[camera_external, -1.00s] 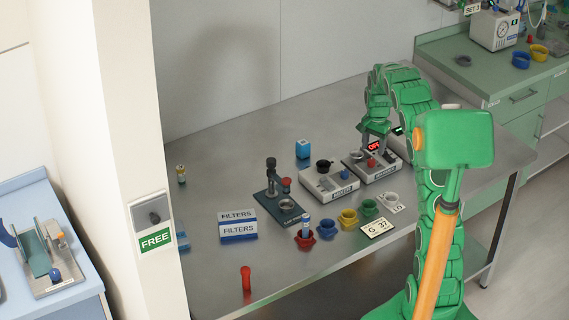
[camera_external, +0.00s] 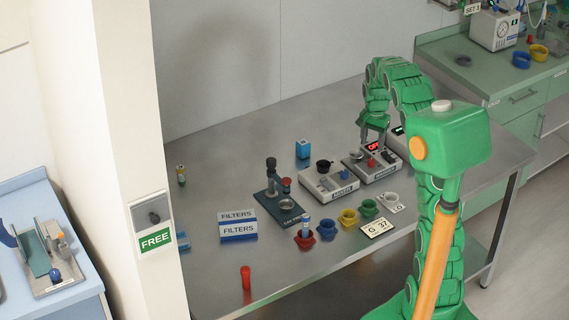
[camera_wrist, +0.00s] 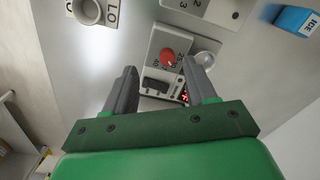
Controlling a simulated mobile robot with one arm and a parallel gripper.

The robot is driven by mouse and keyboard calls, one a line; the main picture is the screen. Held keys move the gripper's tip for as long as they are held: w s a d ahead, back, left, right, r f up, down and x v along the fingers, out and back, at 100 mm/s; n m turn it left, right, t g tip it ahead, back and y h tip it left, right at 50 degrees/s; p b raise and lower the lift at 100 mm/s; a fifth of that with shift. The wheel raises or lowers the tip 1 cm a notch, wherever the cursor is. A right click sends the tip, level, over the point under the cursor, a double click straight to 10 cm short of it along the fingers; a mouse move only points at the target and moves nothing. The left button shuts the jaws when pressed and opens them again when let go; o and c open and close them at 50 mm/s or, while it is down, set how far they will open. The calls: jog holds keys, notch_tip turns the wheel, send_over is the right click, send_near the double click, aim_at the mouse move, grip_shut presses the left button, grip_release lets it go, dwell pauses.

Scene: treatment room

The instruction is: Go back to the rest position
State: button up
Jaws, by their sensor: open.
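My gripper (camera_external: 374,137) hangs from the green arm over the back right of the metal table, just above a grey device with a red knob (camera_external: 371,162) and a lit red display. In the wrist view my gripper (camera_wrist: 162,90) has its two grey fingers apart with nothing between them. The same device, its red knob (camera_wrist: 168,55) and a small clear dish (camera_wrist: 205,59) show beyond the fingertips. The gripper looks clear of the device, though the exact gap cannot be told.
A white-topped device (camera_external: 329,184) stands left of the gripper, a dark stand (camera_external: 279,205) further left. Red, blue, yellow and green cups (camera_external: 348,217) line the front. A filters box (camera_external: 238,226), a blue ICE box (camera_external: 303,149) and a red tube (camera_external: 246,278) stand apart.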

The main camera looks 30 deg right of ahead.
jog(key=s+a+r+n+g, duration=0.1)
jog(key=s+a+r+n, duration=0.3)
jog(key=s+a, duration=0.5)
jog(key=s+a+r+n, duration=0.2)
jog(key=s+a+r, duration=0.5)
jog(key=s, duration=0.4)
jog(key=s+a+n, duration=0.3)
jog(key=s+a, duration=0.1)
jog(key=s, duration=0.8)
jog(key=s+a+f+n+g, duration=0.1)
jog(key=s+a+n, duration=0.2)
jog(key=s, duration=0.8)
jog(key=shift+s+a+f+n, duration=0.2)
jog(key=shift+s+a+n, duration=0.15)
jog(key=shift+a, duration=0.7)
